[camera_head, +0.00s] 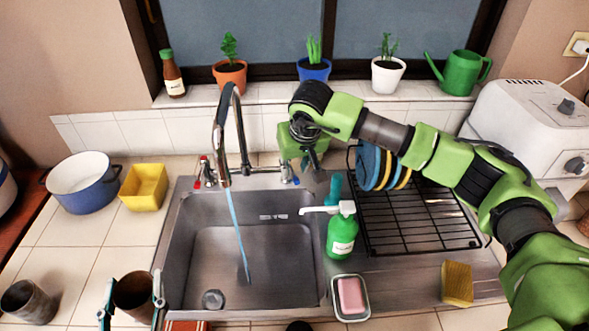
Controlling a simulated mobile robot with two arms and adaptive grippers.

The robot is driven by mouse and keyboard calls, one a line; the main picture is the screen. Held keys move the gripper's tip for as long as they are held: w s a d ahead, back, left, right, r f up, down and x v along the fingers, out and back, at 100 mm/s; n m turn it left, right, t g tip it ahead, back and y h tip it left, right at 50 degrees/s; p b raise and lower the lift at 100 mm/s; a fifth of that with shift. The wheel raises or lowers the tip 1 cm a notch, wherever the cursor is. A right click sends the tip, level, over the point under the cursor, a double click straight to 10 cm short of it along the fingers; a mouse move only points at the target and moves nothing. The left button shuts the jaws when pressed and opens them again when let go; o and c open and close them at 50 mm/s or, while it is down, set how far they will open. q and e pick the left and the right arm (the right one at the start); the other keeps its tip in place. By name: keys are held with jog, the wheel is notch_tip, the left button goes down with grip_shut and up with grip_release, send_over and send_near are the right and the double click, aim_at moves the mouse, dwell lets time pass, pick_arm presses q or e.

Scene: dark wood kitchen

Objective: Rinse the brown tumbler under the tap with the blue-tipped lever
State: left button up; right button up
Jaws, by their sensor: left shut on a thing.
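The brown tumbler (133,292) is between the fingers of my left gripper (132,303), which is shut on it, left of the sink at the front. The tap (231,125) arches over the sink, and a blue stream of water (237,230) runs from its spout into the basin. The blue-tipped lever (290,176) is at the right of the tap's base; a red-tipped lever (206,173) is at the left. My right gripper (312,166) points down just right of the blue-tipped lever. I cannot tell whether its fingers touch the lever or are open.
Another dark cup (28,301) stands at the far left. A blue pot (84,184) and yellow container (143,187) stand left of the sink (196,237). A green soap bottle (342,235), soap dish (350,314), dish rack (420,246) and sponge (457,284) are right.

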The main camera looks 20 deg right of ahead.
jog(key=v, duration=1)
jog(key=shift+f, duration=0.1)
